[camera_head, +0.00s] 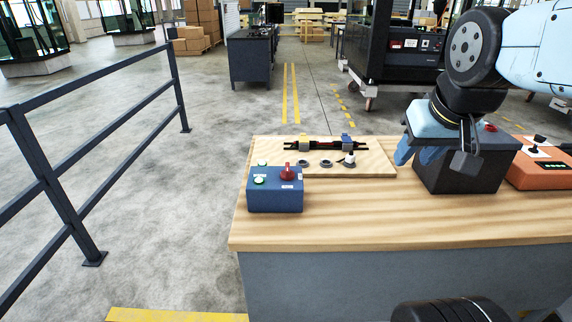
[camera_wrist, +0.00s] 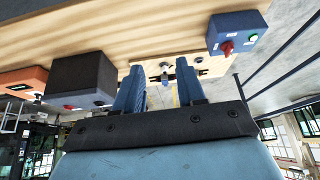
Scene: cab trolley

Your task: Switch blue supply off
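The blue supply box (camera_head: 275,198) stands at the left front of the wooden bench. A red rotary switch (camera_head: 287,173) and green round lamps or buttons (camera_head: 260,181) are on its top. In the wrist view the blue box (camera_wrist: 236,30) is at the upper right, with its red switch (camera_wrist: 227,47) and a green lamp (camera_wrist: 253,39). My gripper (camera_head: 416,158) is to the right of the box, beside the dark box and apart from the blue one. In the wrist view its two blue fingers (camera_wrist: 160,66) are spread with nothing between them.
A wooden board (camera_head: 368,165) with round knobs and a black rail lies behind the blue box. A dark box (camera_head: 458,175) and an orange joystick box (camera_head: 540,172) stand to the right. The bench front (camera_head: 330,230) is clear. A railing (camera_head: 85,165) is at left.

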